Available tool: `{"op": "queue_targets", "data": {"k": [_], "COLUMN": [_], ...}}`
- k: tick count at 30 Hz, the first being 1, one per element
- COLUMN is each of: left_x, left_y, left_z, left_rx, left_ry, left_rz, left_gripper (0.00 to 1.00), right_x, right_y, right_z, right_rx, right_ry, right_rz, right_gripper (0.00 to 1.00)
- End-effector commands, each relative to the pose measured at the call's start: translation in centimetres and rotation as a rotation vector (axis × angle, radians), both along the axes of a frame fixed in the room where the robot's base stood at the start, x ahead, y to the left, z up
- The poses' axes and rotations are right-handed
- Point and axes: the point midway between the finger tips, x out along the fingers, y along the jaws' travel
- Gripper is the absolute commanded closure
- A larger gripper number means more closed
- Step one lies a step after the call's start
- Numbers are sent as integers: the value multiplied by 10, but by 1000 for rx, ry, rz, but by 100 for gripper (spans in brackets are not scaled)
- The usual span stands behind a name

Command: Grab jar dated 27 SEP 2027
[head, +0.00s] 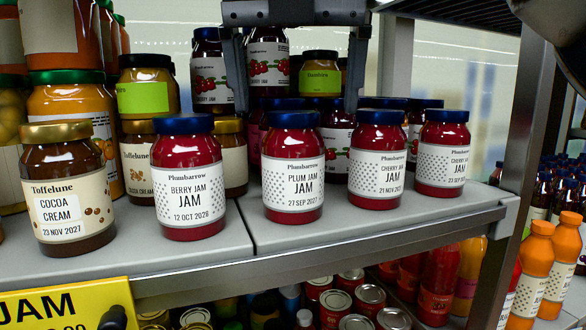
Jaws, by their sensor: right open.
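The jar dated 27 SEP 2027 is a dark red plum jam jar (292,172) with a blue lid and white label, standing upright at the shelf's front. My right gripper (295,108) points down from the top of the picture, open and empty. Its two fingers come down on the left and right of this jar, with the fingertips at about lid height in the picture. I see no contact with the jar, and the depth between them is hard to tell. My left gripper is not in view.
A berry jam jar (187,182) dated 12 OCT 2028 stands left, a cherry jam jar (377,160) dated 21 NOV 2027 close on the right. Another cherry jar (442,152) and a cocoa cream jar (65,190) flank them. More jars stand behind. A metal post (525,120) rises right.

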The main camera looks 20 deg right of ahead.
Motion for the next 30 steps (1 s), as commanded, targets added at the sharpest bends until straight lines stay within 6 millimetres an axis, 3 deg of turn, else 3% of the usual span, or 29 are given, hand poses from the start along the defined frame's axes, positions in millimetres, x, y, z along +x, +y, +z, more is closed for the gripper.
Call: {"op": "queue_targets", "data": {"k": [3, 10, 18, 28, 30], "left_x": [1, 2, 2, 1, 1], "left_y": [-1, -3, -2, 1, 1], "left_z": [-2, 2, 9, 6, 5], "left_rx": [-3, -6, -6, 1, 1], "left_ry": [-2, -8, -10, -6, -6], "left_rz": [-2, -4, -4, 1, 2], "left_gripper": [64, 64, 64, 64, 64], "right_x": [6, 11, 23, 25, 25], "right_y": [-2, -4, -6, -7, -7], "right_z": [-18, -31, -67, -75, -75], "right_rx": [-1, -1, -1, 2, 2], "right_ry": [2, 0, 3, 0, 0], "right_rz": [1, 0, -1, -1, -1], "right_gripper": [13, 13, 13, 13, 33]}}
